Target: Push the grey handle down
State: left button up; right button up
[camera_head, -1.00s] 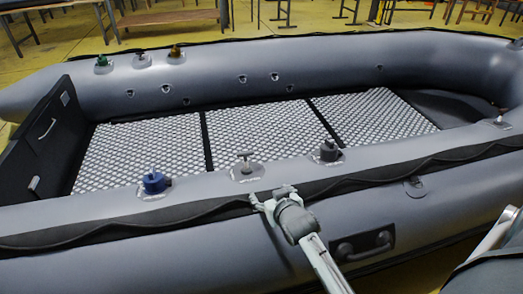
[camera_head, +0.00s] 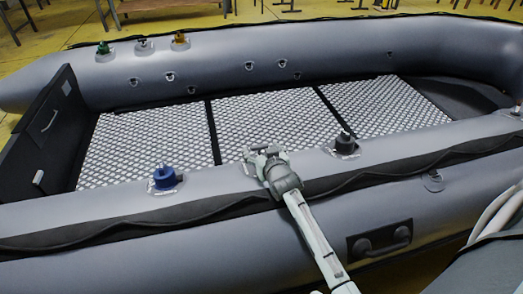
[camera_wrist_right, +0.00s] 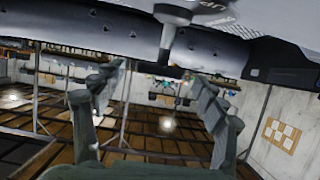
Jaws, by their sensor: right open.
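The grey handle (camera_wrist_right: 167,38) shows in the right wrist view as a short stem on a round grey base at the top of the picture. In the head view it is hidden by my right gripper (camera_head: 264,153), which is over the near tube between a blue knob and a black knob. In the wrist view my right gripper (camera_wrist_right: 158,88) has its two fingers spread apart with nothing between them. The handle appears just beyond the fingertips; I cannot tell whether they touch. My left gripper is in neither view.
On the near tube, a blue knob (camera_head: 165,178) stands to the left and a black knob (camera_head: 345,143) to the right. Green (camera_head: 103,48) and yellow (camera_head: 180,38) fittings are on the far tube. A black carrying handle (camera_head: 380,240) is on the near side.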

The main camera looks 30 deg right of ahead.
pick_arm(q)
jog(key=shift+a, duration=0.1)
pick_arm(e)
jog(key=shift+w, duration=0.1)
jog(key=shift+c, duration=0.9)
grip_shut()
jog(key=shift+f, duration=0.45)
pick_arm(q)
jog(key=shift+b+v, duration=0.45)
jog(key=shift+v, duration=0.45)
pick_arm(e)
jog(key=shift+s+a+f, duration=0.1)
jog(key=shift+s+f, duration=0.1)
jog(key=shift+f, duration=0.4)
jog(key=shift+s+f, duration=0.15)
jog(key=shift+f, duration=0.4)
jog(key=shift+o, duration=0.9)
grip_release()
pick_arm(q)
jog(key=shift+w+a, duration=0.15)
pick_arm(e)
jog(key=shift+r, duration=0.1)
